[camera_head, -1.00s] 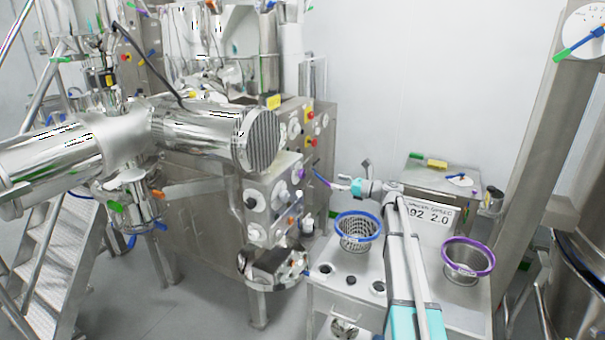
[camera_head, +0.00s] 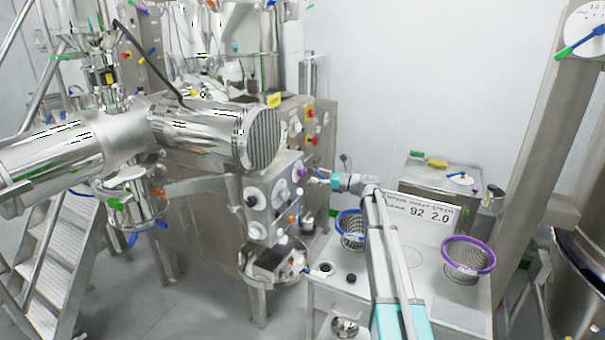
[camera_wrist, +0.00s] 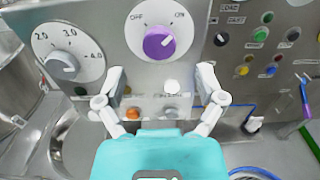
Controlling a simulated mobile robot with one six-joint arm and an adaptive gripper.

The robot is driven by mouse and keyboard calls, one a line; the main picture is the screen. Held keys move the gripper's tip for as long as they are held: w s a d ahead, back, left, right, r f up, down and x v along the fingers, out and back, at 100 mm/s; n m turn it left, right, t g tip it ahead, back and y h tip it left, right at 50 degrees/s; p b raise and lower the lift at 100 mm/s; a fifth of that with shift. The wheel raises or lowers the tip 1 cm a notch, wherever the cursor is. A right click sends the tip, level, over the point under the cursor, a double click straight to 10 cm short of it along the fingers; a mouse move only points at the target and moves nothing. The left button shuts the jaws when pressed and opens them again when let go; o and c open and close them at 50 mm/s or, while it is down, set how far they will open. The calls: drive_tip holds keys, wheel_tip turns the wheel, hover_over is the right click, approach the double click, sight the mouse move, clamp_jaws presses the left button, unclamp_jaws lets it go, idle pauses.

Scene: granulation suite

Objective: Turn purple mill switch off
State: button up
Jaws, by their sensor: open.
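The purple mill switch (camera_wrist: 159,42) is a round purple knob on a white dial with OFF at its upper left and another label at its upper right. It sits on a steel panel in the wrist view, and its pointer mark leans to the upper right. In the head view the purple knob (camera_head: 300,171) shows on the panel's side. My gripper (camera_wrist: 160,80) is open and empty, its two fingertips below the knob on either side, apart from it. In the head view my gripper (camera_head: 318,178) is close to the panel, just right of the knob.
A grey numbered dial (camera_wrist: 66,60) lies left of the switch. Several coloured buttons (camera_wrist: 262,36) are on the panel at right. An orange knob (camera_wrist: 132,113) is low between the fingers. A blue-rimmed basket (camera_head: 351,228) and a purple-rimmed basket (camera_head: 468,256) stand on the bench.

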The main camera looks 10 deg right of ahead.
sight(305, 173)
drive_tip(key=shift+x, duration=3.1)
drive_tip(key=shift+c, duration=0.3)
drive_tip(key=c, duration=1.1)
